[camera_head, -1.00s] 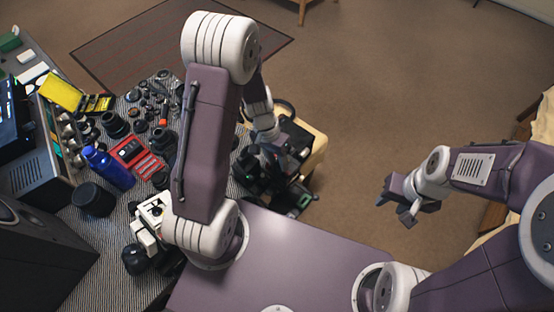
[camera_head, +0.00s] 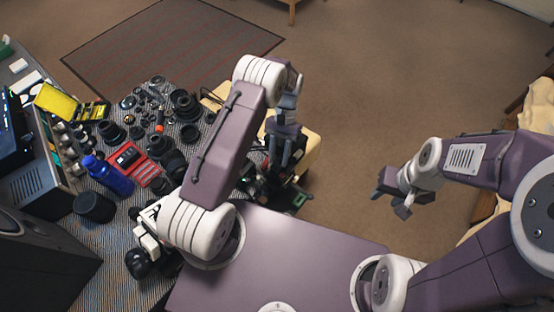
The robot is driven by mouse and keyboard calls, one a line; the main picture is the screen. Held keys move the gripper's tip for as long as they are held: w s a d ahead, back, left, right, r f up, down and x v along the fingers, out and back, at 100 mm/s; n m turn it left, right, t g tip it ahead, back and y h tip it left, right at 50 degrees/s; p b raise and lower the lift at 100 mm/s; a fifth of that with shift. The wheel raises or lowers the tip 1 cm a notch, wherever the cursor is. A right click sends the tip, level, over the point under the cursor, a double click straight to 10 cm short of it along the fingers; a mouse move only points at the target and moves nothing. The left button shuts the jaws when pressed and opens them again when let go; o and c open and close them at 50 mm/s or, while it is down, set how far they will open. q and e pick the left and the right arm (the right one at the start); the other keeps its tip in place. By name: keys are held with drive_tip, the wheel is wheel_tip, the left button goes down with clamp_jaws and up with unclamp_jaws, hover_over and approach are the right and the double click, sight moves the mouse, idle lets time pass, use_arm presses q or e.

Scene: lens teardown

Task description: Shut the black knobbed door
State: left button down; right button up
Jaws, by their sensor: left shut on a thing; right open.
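A dark machine (camera_head: 262,186) with small green parts stands at the right edge of the cluttered table, partly behind my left arm. I cannot make out the black knobbed door or its knob for sure in the dark shapes there. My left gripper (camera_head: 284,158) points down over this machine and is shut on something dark. Its fingertips and what they hold are too small and dark to tell apart. My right gripper (camera_head: 394,201) is open and empty over the brown floor, well to the right of the machine.
The striped table (camera_head: 118,238) holds several lens parts, a blue bottle (camera_head: 108,175), a red tool case (camera_head: 135,161) and a yellow case (camera_head: 58,101). A black speaker (camera_head: 40,262) stands at lower left. A cream seat (camera_head: 310,150) lies behind the machine. Open floor lies right.

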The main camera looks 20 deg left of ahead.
use_arm(q)
drive_tip(key=shift+w+f, duration=0.1)
drive_tip(key=shift+f, duration=0.1)
idle(0.3)
drive_tip(key=c, duration=1.2)
unclamp_jaws()
drive_tip(key=shift+c, duration=0.2)
drive_tip(key=shift+w, duration=0.1)
drive_tip(key=b+v, duration=0.2)
drive_tip(key=v, duration=0.7)
drive_tip(key=shift+w+f, duration=0.1)
drive_tip(key=shift+w, duration=0.1)
